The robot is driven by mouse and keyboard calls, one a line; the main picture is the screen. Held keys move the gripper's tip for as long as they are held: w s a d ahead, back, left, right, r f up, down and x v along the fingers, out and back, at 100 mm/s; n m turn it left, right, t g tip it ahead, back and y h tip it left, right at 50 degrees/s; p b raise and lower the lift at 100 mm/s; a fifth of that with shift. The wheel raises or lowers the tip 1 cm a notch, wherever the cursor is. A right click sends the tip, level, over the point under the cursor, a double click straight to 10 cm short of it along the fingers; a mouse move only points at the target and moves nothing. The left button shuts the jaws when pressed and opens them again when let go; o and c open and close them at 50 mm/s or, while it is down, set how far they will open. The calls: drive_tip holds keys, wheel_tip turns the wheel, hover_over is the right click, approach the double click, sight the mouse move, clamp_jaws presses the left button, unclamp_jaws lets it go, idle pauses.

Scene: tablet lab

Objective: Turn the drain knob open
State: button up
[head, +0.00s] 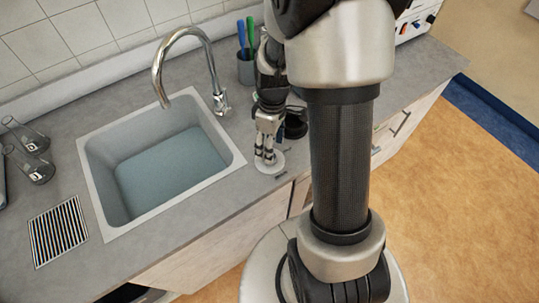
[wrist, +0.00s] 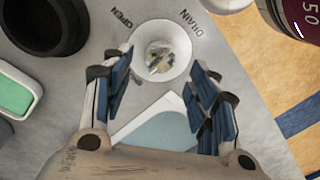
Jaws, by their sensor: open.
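The drain knob (wrist: 160,62) is a small metal knob on a round white plate, beside the printed words OPEN and DRAIN. Its plate (head: 270,166) also shows in the head view, on the counter just right of the sink. My gripper (wrist: 160,74) is open, its blue-padded fingers to either side of the knob and apart from it in the picture. In the head view my gripper (head: 266,152) points down over the plate and partly hides it. I cannot tell which way the knob points. The sink (head: 88,180) holds bluish water (head: 170,172).
A dark round cup (wrist: 40,38) stands close to the knob. A maroon-labelled bottle (wrist: 300,18) and a green-topped container (wrist: 12,98) are near. The tap (head: 160,75), pen holder (head: 246,70) and flasks (head: 35,165) stand around the sink.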

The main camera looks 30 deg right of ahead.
drive_tip(key=shift+a+f+b, duration=0.15)
drive_tip(key=shift+f+b, duration=0.35)
drive_tip(key=shift+f, duration=1.8)
drive_tip(key=c, duration=1.1)
drive_tip(key=shift+o, duration=0.2)
